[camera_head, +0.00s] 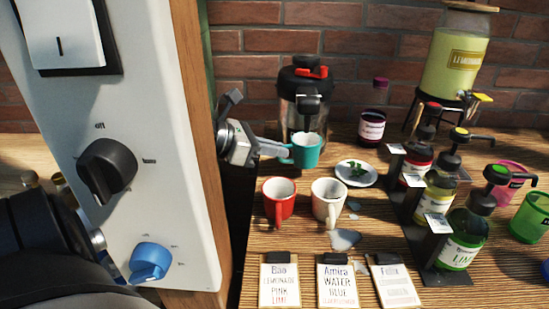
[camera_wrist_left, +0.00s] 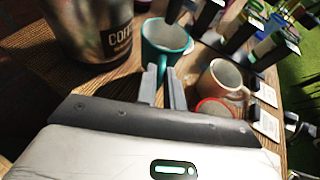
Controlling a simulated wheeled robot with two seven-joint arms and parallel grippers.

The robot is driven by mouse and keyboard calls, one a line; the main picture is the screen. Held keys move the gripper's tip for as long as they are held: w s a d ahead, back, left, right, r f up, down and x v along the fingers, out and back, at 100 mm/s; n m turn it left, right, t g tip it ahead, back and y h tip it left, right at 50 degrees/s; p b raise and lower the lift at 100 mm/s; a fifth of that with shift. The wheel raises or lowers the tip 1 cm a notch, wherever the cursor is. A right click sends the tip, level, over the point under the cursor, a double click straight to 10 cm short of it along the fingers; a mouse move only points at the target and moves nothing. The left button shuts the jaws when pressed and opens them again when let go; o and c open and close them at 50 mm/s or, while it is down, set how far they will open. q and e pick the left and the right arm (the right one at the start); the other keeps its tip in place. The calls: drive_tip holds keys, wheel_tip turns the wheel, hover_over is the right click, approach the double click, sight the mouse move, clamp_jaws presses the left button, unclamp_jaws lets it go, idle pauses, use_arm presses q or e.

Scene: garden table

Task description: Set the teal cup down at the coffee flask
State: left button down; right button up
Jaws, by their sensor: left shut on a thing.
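The teal cup (camera_head: 307,151) is upright under the spout side of the coffee flask (camera_head: 302,98), a steel and black flask with a red lever at the back of the table. My left gripper (camera_head: 285,149) reaches in from the left and is shut on the teal cup's handle. In the left wrist view the cup (camera_wrist_left: 166,40) is in front of the fingers (camera_wrist_left: 163,85), with the flask (camera_wrist_left: 92,28) just left of it. Whether the cup's base touches the table is hard to tell. My right gripper is out of view.
A red mug (camera_head: 279,203) and a white mug (camera_head: 328,203) stand in front. A plate (camera_head: 356,173) with green leaves and a rack of syrup bottles (camera_head: 463,238) are to the right. Name cards (camera_head: 337,284) lie at the front. A large panel (camera_head: 140,190) fills the left.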

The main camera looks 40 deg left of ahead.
use_arm(q)
wheel_tip(320, 180, down, 3)
drive_tip(key=shift+f, duration=0.25)
drive_tip(key=shift+f, duration=0.15)
drive_tip(key=c, duration=1.5)
unclamp_jaws()
